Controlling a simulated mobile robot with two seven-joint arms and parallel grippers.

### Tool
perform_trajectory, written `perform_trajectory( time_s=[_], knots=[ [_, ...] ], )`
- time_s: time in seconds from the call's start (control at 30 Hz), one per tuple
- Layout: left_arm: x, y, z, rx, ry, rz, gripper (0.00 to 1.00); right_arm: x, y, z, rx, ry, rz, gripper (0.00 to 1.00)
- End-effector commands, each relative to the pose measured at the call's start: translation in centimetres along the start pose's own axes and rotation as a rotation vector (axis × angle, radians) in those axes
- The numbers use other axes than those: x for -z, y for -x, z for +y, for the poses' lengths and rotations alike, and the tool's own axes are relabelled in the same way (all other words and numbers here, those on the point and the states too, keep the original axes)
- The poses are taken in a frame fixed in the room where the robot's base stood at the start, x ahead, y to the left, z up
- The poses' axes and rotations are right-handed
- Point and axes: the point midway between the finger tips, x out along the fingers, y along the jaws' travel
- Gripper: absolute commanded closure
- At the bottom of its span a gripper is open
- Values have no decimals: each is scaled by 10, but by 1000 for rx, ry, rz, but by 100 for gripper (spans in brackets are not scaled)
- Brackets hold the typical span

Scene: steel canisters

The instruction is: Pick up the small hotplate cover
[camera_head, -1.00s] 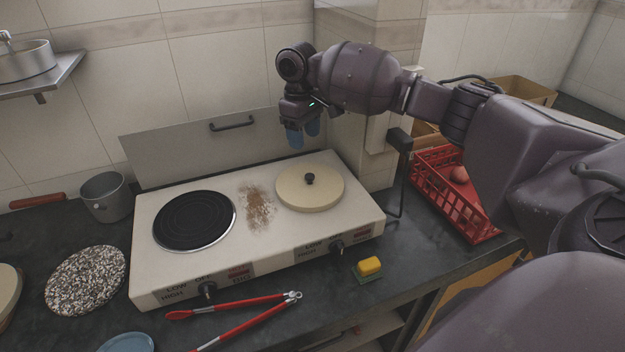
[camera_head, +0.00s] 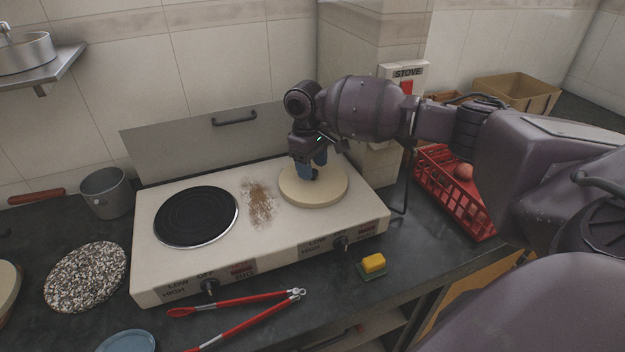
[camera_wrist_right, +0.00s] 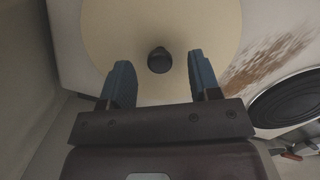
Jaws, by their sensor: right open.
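The small hotplate cover (camera_head: 313,194) is a round cream disc with a dark knob in its middle. It lies on the right burner of the cream two-burner stove. In the right wrist view the cover (camera_wrist_right: 160,25) fills the top, and its black knob (camera_wrist_right: 159,60) shows between the fingers, slightly beyond the tips. My right gripper (camera_head: 310,172) is over the cover at the knob, with blue fingers pointing down. In the wrist view the right gripper (camera_wrist_right: 162,75) is open and empty, with gaps on both sides of the knob. My left gripper is not in view.
The stove (camera_head: 270,247) has a bare black burner (camera_head: 196,216) on its left and a brown spill (camera_head: 258,203) between. Red tongs (camera_head: 236,318) and a yellow sponge (camera_head: 373,263) lie in front. A red crate (camera_head: 455,205) stands to the right.

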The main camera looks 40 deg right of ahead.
Motion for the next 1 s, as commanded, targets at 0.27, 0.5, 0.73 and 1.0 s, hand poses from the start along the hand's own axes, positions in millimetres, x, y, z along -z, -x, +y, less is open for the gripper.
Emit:
perform_trajectory(
  time_s=[0.27, 0.5, 0.73, 1.0],
  knots=[
    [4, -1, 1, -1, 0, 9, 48, 0, -17, 0, 0, 1, 0, 43],
    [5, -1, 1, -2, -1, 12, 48, 0, -17, 0, 0, 1, 0, 65],
    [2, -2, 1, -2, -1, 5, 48, 0, -16, 0, 0, 1, 0, 100],
    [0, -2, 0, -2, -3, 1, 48, 0, -14, 0, 0, 1, 1, 100]
  ],
)
